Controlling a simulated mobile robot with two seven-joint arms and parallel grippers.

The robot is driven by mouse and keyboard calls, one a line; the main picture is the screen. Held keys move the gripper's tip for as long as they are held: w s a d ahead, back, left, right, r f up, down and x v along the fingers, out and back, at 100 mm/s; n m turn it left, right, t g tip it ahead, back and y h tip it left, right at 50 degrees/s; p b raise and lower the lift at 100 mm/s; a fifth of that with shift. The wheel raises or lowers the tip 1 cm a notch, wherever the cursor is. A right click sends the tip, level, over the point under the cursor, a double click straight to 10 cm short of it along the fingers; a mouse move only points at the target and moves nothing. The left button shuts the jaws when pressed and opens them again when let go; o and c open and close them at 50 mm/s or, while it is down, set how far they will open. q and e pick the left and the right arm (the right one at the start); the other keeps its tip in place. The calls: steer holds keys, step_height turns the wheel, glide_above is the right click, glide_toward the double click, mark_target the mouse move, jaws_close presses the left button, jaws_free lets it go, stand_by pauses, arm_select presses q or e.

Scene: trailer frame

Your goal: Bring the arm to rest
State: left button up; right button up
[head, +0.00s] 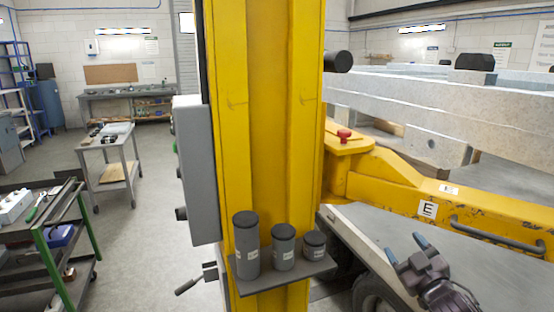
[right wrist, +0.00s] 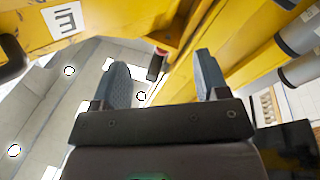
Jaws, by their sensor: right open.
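My right gripper (head: 405,248) is at the lower right of the head view, in front of the grey plate (head: 372,232) beside the yellow frame. Its two blue-tipped fingers are apart. In the right wrist view the gripper (right wrist: 160,72) shows the same gap, with nothing held between the fingers. My left gripper is in neither view.
A yellow column (head: 270,110) stands in the middle, with a small dark shelf (head: 290,276) bearing three grey lidded canisters, left of my right gripper. A yellow beam (head: 480,212) with an E label runs behind the gripper. A green-framed cart (head: 85,225) stands left; floor between is clear.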

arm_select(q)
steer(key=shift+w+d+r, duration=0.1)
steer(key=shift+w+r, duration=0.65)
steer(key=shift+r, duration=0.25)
arm_select(e)
steer(key=s+a+f+m+g+h, duration=0.2)
steer(key=s+f+m+g, duration=0.4)
steer(key=s+f, duration=2.1)
steer(key=shift+s+a+m+g+h, duration=0.2)
steer(key=shift+s+m+g+h, duration=0.1)
steer(key=shift+s+g+h, duration=0.45)
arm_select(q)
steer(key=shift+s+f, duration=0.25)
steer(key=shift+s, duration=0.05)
arm_select(e)
steer(key=shift+w, duration=0.1)
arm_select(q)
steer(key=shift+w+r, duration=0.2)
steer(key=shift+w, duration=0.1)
